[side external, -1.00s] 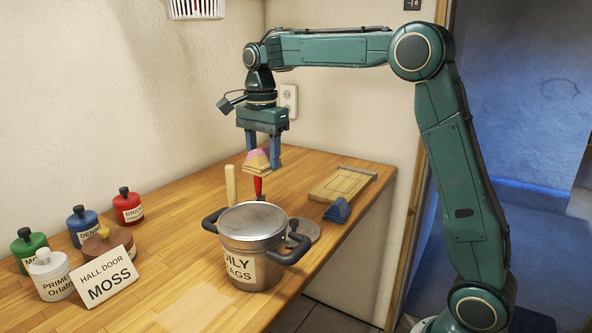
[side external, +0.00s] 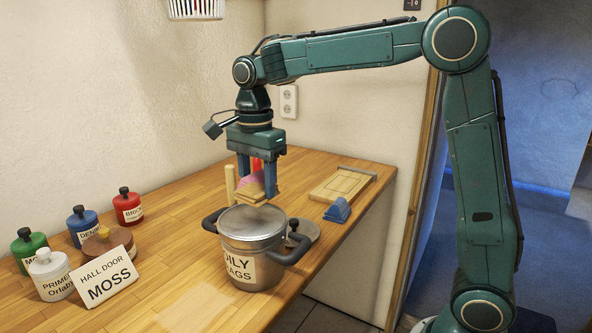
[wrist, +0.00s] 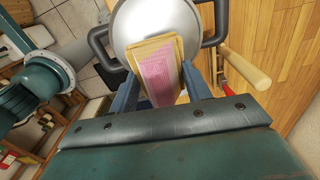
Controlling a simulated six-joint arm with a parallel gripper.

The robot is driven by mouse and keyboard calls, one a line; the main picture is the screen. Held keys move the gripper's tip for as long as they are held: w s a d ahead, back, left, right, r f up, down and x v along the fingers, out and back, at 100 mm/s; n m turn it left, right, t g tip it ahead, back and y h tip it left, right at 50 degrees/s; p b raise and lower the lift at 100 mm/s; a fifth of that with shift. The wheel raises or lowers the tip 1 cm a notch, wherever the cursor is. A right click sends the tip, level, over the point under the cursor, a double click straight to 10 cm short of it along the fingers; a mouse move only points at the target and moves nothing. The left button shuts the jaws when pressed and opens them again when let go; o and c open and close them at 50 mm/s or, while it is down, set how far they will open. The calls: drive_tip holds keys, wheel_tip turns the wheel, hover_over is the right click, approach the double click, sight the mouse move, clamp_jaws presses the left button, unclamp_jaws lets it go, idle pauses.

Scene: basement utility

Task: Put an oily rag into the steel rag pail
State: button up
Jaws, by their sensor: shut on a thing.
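My gripper (side external: 256,190) is shut on a folded cloth (side external: 249,186) with a pink checked top and tan layers beneath. In the wrist view the cloth (wrist: 158,77) sits between the two fingers and overlaps the near part of the pail's round top. The steel rag pail (side external: 272,268) has two dark side handles and a label reading "OILY RAGS", partly cut off. In the side view the cloth is just behind and above the pail's far rim. I cannot tell whether they touch. The pail's top looks like a smooth silver disc; its depth is unclear.
A round lid with a dark knob (side external: 306,233) lies right of the pail. A blue block (side external: 338,211) and a wooden board (side external: 341,185) lie right. Paint jars (side external: 82,226) and a sign (side external: 108,277) are left.

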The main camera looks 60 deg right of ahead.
sight(259, 200)
drive_tip(key=shift+f, duration=2.4)
drive_tip(key=o, duration=1)
drive_tip(key=shift+o, duration=0.2)
wheel_tip(259, 200, up, 14)
drive_tip(key=shift+f, duration=0.1)
drive_tip(key=shift+s, duration=0.1)
